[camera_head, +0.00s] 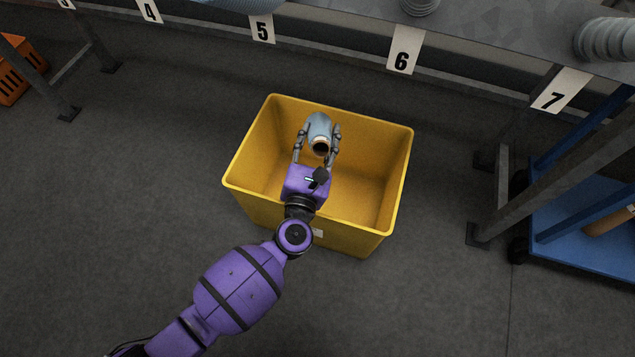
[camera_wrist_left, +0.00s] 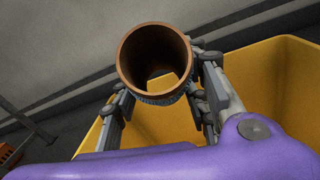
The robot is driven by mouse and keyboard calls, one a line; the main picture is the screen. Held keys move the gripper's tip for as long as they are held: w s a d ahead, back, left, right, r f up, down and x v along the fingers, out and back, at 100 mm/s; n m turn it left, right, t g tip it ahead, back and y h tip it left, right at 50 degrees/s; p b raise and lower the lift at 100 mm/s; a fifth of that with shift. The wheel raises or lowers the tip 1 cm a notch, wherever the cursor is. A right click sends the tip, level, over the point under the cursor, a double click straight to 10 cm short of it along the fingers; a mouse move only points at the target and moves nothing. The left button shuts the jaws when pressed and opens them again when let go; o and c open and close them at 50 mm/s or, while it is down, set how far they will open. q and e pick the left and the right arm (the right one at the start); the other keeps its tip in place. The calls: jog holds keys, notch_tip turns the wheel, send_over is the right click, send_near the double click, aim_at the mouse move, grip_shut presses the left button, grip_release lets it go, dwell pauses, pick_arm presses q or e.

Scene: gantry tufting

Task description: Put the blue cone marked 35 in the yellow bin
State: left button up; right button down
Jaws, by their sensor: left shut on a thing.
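The yellow bin (camera_head: 394,190) stands on the floor in the middle of the head view, and its wall fills much of the left wrist view (camera_wrist_left: 275,85). My left gripper (camera_head: 318,138) is over the bin's opening, shut on a blue-grey cone (camera_head: 320,127). In the left wrist view the fingers (camera_wrist_left: 160,105) press on both sides of the cone (camera_wrist_left: 155,65), whose brown hollow end faces the camera. Yellow shows through its hollow. No number on the cone is readable. My right gripper is not in view.
A grey bench with number signs 4 (camera_head: 149,11), 5 (camera_head: 262,28), 6 (camera_head: 405,50) and 7 (camera_head: 562,90) runs behind the bin. A blue cart (camera_head: 590,235) stands at right. An orange crate (camera_head: 14,75) is at far left. The floor beside the bin is clear.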

pick_arm(q)
jog(key=o, duration=1.5)
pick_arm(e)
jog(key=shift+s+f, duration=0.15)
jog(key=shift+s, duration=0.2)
pick_arm(q)
jog(key=shift+r, duration=0.1)
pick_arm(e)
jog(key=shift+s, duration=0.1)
pick_arm(q)
notch_tip(320, 180, up, 10)
jog(key=shift+f, duration=0.1)
